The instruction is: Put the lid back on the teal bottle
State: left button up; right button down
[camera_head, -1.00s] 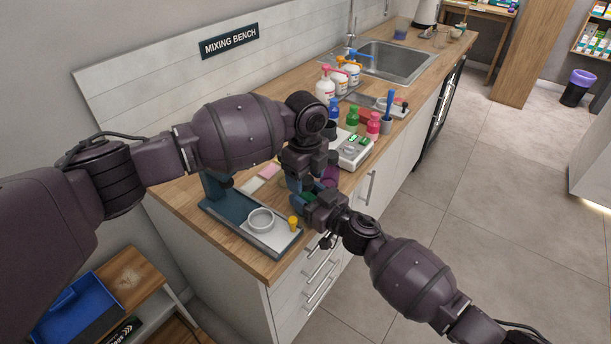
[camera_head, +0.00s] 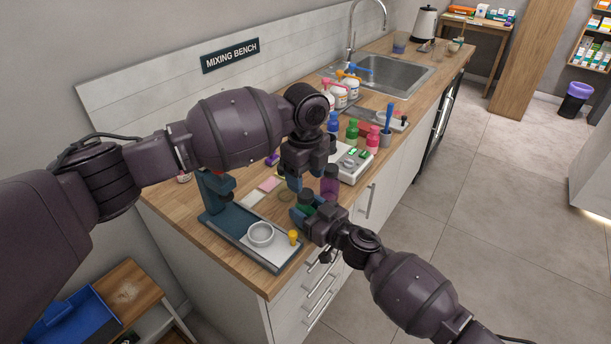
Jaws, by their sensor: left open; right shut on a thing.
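My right gripper (camera_head: 304,209) is low over the near edge of the counter and shut on a small dark-green or teal bottle (camera_head: 305,208), mostly hidden by its fingers. A dark patch shows at the bottle's top; I cannot tell for sure whether it is a seated lid. My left gripper (camera_head: 293,183) points down, open, just above and left of that bottle. It appears empty and apart from it. A purple bottle (camera_head: 329,187) with a dark cap stands just to the right of the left gripper. No separate loose lid can be made out.
The sink (camera_head: 395,75) is at the back.

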pick_arm(q)
jog(key=shift+s+d+f, duration=0.1)
jog(key=shift+d, duration=0.05)
jog(key=shift+d+r, duration=0.25)
jog(key=shift+r+n+h, duration=0.25)
jog(key=shift+n+h, duration=0.05)
jog(key=shift+n, duration=0.3)
jog(key=shift+d+r+n, duration=0.15)
jog(key=shift+r+n, duration=0.2)
jog(key=shift+n, duration=0.85)
jog(key=n, duration=0.2)
jog(key=r+n, duration=0.1)
jog(key=n, duration=0.6)
jog(key=shift+a+r+n, duration=0.3)
jog(key=shift+r+n, duration=0.1)
jog(key=n, duration=0.6)
jog(key=shift+a+r, duration=0.1)
jog(key=shift+a, duration=0.15)
